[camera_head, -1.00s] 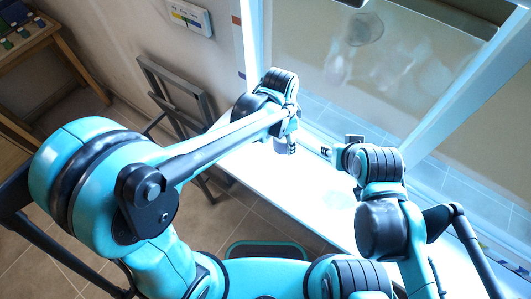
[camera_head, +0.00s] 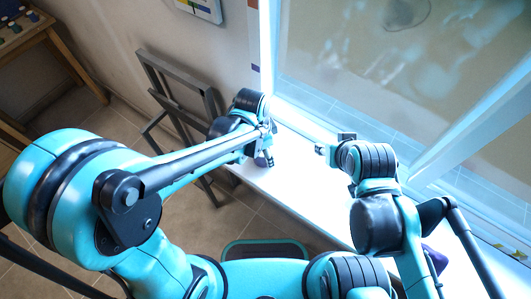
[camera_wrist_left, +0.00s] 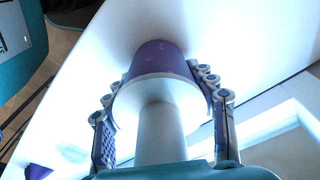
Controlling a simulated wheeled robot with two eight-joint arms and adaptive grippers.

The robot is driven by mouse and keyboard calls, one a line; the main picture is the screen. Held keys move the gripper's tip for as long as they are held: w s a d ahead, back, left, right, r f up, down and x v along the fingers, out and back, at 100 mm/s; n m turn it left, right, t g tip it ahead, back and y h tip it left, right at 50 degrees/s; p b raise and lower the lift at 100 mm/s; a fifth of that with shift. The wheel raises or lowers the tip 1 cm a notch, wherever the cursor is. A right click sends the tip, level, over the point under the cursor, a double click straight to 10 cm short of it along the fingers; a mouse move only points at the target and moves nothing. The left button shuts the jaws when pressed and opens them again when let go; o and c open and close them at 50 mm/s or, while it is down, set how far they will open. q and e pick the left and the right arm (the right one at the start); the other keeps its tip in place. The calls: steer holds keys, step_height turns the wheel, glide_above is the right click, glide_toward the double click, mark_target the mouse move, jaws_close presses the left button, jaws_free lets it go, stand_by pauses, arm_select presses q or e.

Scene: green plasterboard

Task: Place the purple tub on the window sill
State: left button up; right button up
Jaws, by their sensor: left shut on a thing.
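The purple tub (camera_wrist_left: 163,58) is between the fingers of my left gripper (camera_wrist_left: 165,105) in the left wrist view. A pale disc and stem stand in front of it and hide part of it. My left gripper is shut on the tub, over the bright white window sill (camera_wrist_left: 120,45). In the head view my left gripper (camera_head: 266,157) is at the far left end of the sill (camera_head: 300,185), and I cannot make out the tub there. Whether the tub touches the sill is unclear. My right gripper (camera_head: 324,149) is over the sill to the right; its jaw opening is unclear.
The window glass (camera_head: 350,60) and frame rise behind the sill. A folded grey metal frame (camera_head: 180,95) leans at the wall on the left. Another purple thing (camera_head: 434,258) shows at the lower right, partly hidden by my right arm. The sill between my grippers looks clear.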

arm_select(q)
steer(key=shift+c, duration=0.6)
steer(key=shift+s+a, duration=0.1)
steer(key=shift+a, duration=0.05)
steer(key=shift+f, duration=0.15)
steer(key=o, duration=1.5)
